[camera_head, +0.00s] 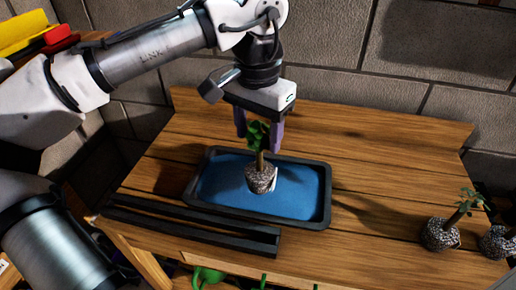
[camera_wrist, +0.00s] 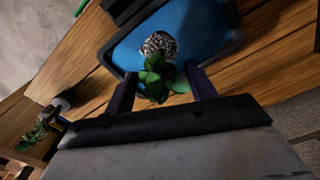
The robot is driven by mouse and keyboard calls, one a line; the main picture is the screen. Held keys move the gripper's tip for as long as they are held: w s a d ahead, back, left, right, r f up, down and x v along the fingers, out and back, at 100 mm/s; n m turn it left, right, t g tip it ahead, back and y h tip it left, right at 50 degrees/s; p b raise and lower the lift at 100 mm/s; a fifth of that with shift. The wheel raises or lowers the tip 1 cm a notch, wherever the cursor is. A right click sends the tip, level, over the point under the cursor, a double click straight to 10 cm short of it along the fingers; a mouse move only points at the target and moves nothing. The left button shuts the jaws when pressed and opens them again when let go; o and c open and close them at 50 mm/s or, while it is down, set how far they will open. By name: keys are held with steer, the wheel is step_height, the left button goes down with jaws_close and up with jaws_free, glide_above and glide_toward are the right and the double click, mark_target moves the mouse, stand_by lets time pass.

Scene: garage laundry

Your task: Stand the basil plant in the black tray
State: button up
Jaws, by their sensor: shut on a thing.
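The basil plant (camera_head: 261,178) has green leaves, a brown stem and a speckled root ball. It is upright over the black tray (camera_head: 327,208), whose inside is blue. My gripper (camera_head: 259,140) points down with its fingers on either side of the leaves and stem, shut on the plant. In the wrist view the plant's root ball (camera_wrist: 160,44) shows against the blue floor of the tray (camera_wrist: 205,25), with the leaves between the fingers of my gripper (camera_wrist: 162,88). I cannot tell whether the root ball touches the tray floor.
The tray stands on a wooden bench (camera_head: 375,160). A long black slotted rail (camera_head: 190,226) lies along the front left. Two more potted plants, one of them a small plant (camera_head: 440,233), stand at the right edge. A block wall is behind.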

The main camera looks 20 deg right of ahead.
glide_above(258, 171)
steer(key=shift+w+f, duration=0.15)
steer(key=shift+f, duration=2)
steer(key=shift+d+f, duration=0.1)
steer(key=shift+f, duration=0.1)
steer(key=o, duration=1.4)
step_height(258, 171, up, 12)
steer(key=shift+r, duration=0.2)
